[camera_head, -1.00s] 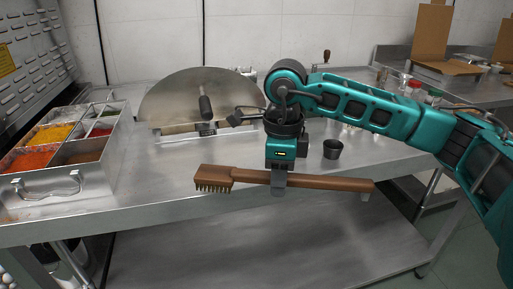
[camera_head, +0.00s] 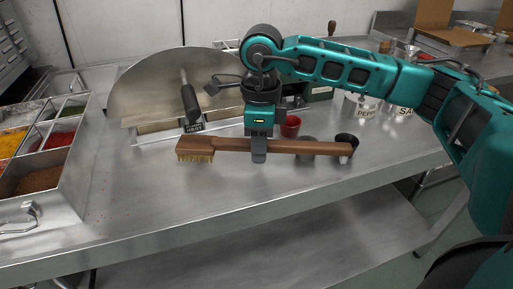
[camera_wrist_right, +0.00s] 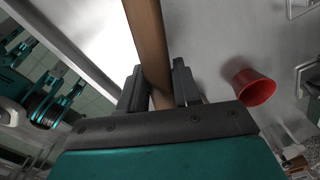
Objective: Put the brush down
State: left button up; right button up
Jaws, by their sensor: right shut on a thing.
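The brush (camera_head: 225,146) has a long brown wooden handle and a head with tan bristles facing down at its left end. My right gripper (camera_head: 259,152) is shut on the middle of its handle and holds it level over the steel table (camera_head: 230,205). The handle also shows between the fingers in the right wrist view (camera_wrist_right: 150,45). I cannot tell whether the bristles touch the table. My left gripper is not in view.
A red cup (camera_head: 290,126), a grey cup (camera_head: 307,143) and a black cup (camera_head: 346,142) stand close behind the handle. A round metal lid with a black handle (camera_head: 190,103) stands behind. A spice tray (camera_head: 62,190) is at left. The table's front is clear.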

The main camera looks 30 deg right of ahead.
notch_tip(320, 180, down, 2)
jog(key=shift+s+b, duration=0.15)
jog(key=shift+b, duration=0.3)
jog(key=shift+f, duration=0.4)
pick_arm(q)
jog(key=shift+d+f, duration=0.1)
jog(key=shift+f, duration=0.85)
pick_arm(e)
jog(key=shift+r, duration=0.1)
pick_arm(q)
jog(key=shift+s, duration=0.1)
pick_arm(e)
jog(key=o, duration=0.9)
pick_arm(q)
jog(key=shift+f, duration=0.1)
pick_arm(e)
jog(key=shift+o, duration=0.2)
